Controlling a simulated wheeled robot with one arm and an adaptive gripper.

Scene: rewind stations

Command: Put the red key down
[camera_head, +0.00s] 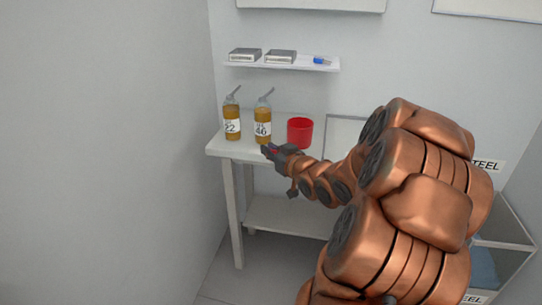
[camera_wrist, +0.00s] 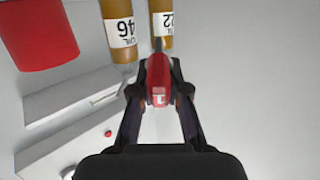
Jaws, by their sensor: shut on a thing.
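The red key (camera_wrist: 158,82) is between the fingertips of my gripper (camera_wrist: 159,92) in the wrist view. The gripper is shut on it, and a pale mark shows on the key's face. In the head view my gripper (camera_head: 272,151) is at the front edge of the white table (camera_head: 222,150), just in front of the bottle marked 46 (camera_head: 263,122). Only a small red bit of the key shows there. I cannot tell whether the key touches the table.
A bottle marked 22 (camera_head: 232,120) stands left of bottle 46, and a red cup (camera_head: 300,132) stands to its right. A wall shelf (camera_head: 300,65) above holds two grey boxes and a blue item (camera_head: 321,60). A small red dot (camera_wrist: 108,133) shows in the wrist view.

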